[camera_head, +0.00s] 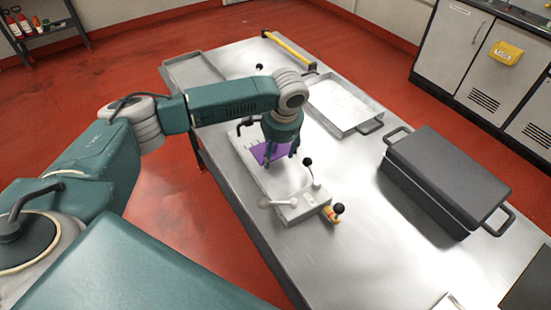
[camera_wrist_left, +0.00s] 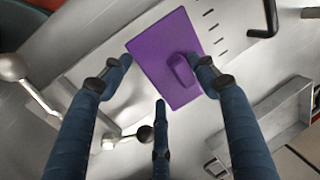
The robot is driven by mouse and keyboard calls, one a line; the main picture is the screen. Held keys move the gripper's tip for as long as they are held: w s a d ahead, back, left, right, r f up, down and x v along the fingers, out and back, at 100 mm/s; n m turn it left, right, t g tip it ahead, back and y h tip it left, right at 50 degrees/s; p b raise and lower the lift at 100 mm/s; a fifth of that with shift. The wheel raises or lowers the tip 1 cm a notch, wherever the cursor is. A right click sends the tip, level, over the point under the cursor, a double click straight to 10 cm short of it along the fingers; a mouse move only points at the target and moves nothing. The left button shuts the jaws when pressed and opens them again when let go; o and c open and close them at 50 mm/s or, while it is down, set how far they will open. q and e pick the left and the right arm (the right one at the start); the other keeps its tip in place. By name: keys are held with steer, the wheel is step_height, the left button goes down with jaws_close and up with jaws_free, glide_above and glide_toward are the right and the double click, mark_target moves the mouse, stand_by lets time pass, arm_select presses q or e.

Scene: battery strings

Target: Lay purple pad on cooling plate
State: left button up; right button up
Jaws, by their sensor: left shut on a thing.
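The purple pad (camera_head: 260,152) is a flat square with a raised grip; it also shows in the left wrist view (camera_wrist_left: 160,45). It is over the pale, long fixture with slots that appears to be the cooling plate (camera_head: 275,188), seen beneath it in the left wrist view (camera_wrist_left: 85,55). My left gripper (camera_head: 280,151) points down at the pad, its blue fingers around the pad, one beside the raised grip. It is shut on the pad. Whether the pad touches the plate or hangs just above it, I cannot tell. My right gripper is not in view.
Black-knobbed levers (camera_head: 308,161) stand at the fixture's near end. A shallow metal tray (camera_head: 368,123) lies behind it, and a dark grey case (camera_head: 445,175) with handles is at the right. A yellow bar (camera_head: 290,52) is at the far end.

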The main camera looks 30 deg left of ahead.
mark_target(276, 157)
arm_select(q)
steer(key=x, duration=0.3)
steer(key=shift+s+d+f, duration=0.25)
steer(key=shift+f, duration=0.35)
steer(key=shift+c, duration=1.2)
steer(key=o, duration=1.4)
steer(key=shift+f, duration=0.1)
steer(key=shift+o, duration=0.2)
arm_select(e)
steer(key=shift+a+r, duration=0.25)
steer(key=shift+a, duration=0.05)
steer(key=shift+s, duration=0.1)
arm_select(q)
steer(key=shift+d+r, duration=0.15)
steer(key=shift+r, duration=0.4)
steer(key=v, duration=1.1)
steer(key=shift+b, duration=0.4)
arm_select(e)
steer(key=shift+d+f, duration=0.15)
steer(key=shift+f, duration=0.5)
